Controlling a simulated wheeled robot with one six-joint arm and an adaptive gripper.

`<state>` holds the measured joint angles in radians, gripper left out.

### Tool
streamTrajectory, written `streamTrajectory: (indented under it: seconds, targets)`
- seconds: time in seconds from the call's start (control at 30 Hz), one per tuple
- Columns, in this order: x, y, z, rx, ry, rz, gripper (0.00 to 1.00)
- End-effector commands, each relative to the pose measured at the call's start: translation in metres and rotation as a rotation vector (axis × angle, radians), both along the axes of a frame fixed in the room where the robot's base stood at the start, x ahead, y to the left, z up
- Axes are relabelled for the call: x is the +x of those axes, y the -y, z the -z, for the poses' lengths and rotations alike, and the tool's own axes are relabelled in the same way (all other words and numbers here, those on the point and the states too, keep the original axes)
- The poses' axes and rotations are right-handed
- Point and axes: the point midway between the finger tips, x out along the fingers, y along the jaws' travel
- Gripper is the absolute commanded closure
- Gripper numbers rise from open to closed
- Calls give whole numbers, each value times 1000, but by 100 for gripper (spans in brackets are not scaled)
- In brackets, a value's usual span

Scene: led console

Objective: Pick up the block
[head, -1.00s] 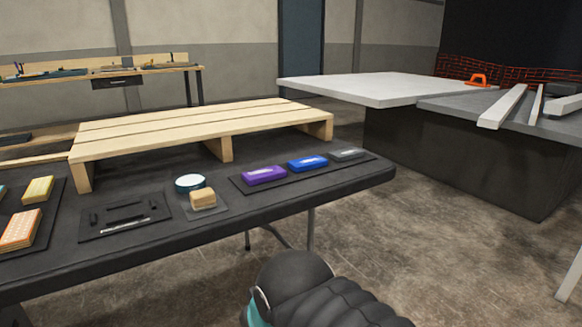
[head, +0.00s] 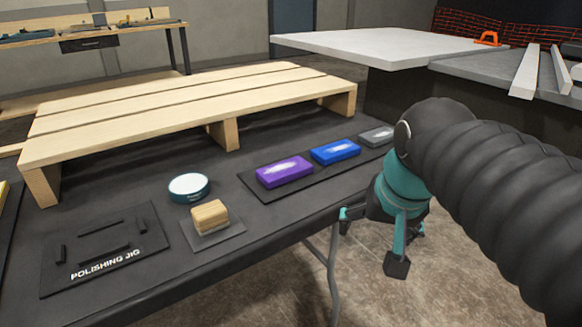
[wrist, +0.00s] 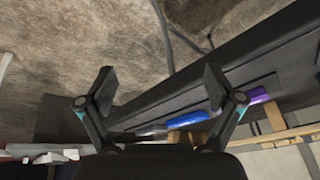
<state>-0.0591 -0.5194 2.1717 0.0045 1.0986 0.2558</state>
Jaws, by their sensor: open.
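A small wooden block (head: 210,217) sits on a thin dark square pad (head: 217,240) near the front edge of the black table, in the head view. My gripper (head: 372,240) is to the right of the block, beyond the table's front edge and over the floor, with its fingers apart and nothing between them. In the wrist view my gripper (wrist: 158,95) also shows with its two fingers spread wide. The wrist view does not clearly show the wooden block.
A polishing jig (head: 105,248) lies left of the block, and a round white-topped tin (head: 188,187) stands just behind it. Purple (head: 284,171), blue (head: 335,151) and grey (head: 376,136) bars lie on a dark mat to the right. A wooden pallet (head: 150,118) stands behind.

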Motion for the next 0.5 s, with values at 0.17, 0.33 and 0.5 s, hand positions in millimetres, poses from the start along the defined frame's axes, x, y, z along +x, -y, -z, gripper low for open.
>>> streamTrajectory:
  seconds: [0.17,0.33,0.5]
  targets:
    - [55,-21,-52,63,-90,147,8]
    - [104,-47,-90,104,-172,292,8]
    - [149,-78,-116,129,-248,439,8]
